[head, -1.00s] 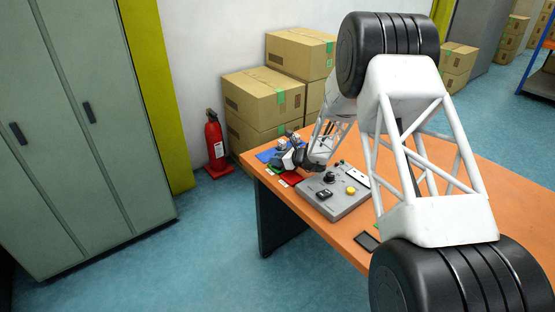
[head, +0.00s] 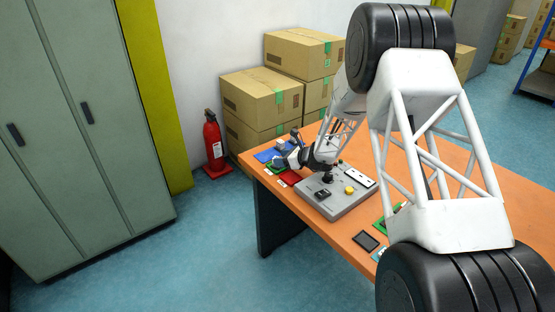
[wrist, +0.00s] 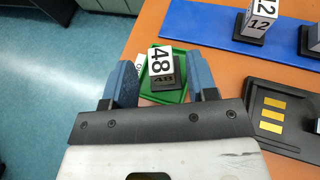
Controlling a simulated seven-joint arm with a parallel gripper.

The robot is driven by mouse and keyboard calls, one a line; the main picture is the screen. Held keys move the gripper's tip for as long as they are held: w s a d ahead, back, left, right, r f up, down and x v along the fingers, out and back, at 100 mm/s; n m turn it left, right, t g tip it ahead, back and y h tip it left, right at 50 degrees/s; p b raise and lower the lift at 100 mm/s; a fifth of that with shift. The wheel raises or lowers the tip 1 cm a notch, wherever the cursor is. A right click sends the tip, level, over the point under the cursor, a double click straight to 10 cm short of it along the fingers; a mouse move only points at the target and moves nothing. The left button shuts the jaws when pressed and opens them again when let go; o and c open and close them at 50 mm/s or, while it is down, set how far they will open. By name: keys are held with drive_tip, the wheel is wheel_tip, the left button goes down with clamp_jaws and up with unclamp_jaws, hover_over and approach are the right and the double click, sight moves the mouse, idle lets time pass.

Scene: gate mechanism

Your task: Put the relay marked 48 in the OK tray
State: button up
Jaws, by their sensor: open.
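The relay marked 48 (wrist: 161,62) is a white block with black numerals on a dark base. In the wrist view it stands upright in a small green tray (wrist: 181,96), between my two fingers. My gripper (wrist: 162,82) is open, with a blue-grey finger on each side of the relay and a gap visible at the right one. A white label beside the tray is mostly hidden by the left finger, so I cannot read it. In the head view my gripper (head: 284,160) is at the table's far left corner, largely covering the relay.
A blue strip (wrist: 225,30) holds a relay marked 12 (wrist: 260,20) and another at the right edge. A black panel with yellow bars (wrist: 285,130) lies to the right. In the head view a red tray (head: 290,177) and a grey control box (head: 345,205) are close by.

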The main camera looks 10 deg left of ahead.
drive_tip(key=v, duration=0.8)
drive_tip(key=shift+s+d+r, duration=0.1)
drive_tip(key=shift+d+r, duration=0.15)
drive_tip(key=shift+d, duration=0.1)
idle(0.4)
drive_tip(key=s+d+r+n+g+h, duration=0.25)
drive_tip(key=s+r+n, duration=0.35)
drive_tip(key=s+r, duration=0.5)
drive_tip(key=s+d+r+n+g+h, duration=0.15)
drive_tip(key=s+d+r+n, duration=0.3)
drive_tip(key=s+r, duration=0.6)
drive_tip(key=s+d+r+n+h, duration=0.1)
drive_tip(key=s+d+n+h, duration=0.2)
drive_tip(key=s, duration=0.8)
drive_tip(key=s+d+r+n+h, duration=0.2)
drive_tip(key=s+d+n, duration=0.3)
drive_tip(key=s, duration=0.7)
drive_tip(key=s+d+r+n+t+h, duration=0.1)
drive_tip(key=s+d+n+h, duration=0.2)
drive_tip(key=s+d, duration=0.3)
drive_tip(key=s+n, duration=0.1)
drive_tip(key=s, duration=0.4)
drive_tip(key=shift+s+r+h, duration=0.3)
drive_tip(key=shift+r+h, duration=0.05)
drive_tip(key=shift+h, duration=0.05)
